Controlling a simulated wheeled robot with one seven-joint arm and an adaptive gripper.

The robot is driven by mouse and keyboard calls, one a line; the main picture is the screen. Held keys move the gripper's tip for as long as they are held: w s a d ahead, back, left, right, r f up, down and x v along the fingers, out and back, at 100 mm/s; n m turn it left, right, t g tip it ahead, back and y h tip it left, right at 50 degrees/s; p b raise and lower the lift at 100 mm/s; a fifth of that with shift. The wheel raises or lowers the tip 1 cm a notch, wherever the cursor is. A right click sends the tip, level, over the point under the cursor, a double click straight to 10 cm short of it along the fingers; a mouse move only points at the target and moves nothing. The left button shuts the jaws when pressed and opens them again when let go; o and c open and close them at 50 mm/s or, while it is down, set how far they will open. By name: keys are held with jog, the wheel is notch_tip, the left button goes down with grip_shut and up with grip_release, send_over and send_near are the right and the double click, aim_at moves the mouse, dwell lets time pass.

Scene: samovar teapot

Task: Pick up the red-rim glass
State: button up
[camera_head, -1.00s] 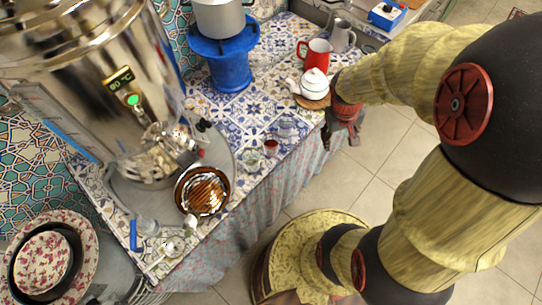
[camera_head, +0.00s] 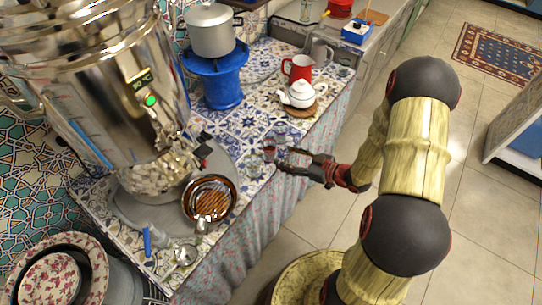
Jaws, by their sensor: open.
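The red-rim glass (camera_head: 269,152) is a small clear glass with red showing on it, standing on the blue-and-white tiled counter near its front edge. My gripper (camera_head: 284,159) reaches in from the right, roughly level, with its fingers pointing left at the glass. The fingers are open and empty, with their tips just to the right of the glass. I cannot tell whether a fingertip touches it.
Another clear glass (camera_head: 254,168) stands close to the left of the red-rim glass. The large samovar (camera_head: 110,80) and a brown round tray (camera_head: 209,199) are left.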

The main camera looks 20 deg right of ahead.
aim_at(275, 151)
jog(key=shift+w+a+r, duration=0.3)
jog(key=shift+a+r, duration=0.05)
jog(key=shift+r, duration=0.25)
jog(key=b+x, duration=0.3)
jog(key=x, duration=0.4)
jog(key=shift+w+a, duration=0.1)
jog(key=shift+a, duration=0.15)
jog(key=shift+c, duration=0.5)
jog(key=c, duration=1)
jog(key=shift+r, duration=0.2)
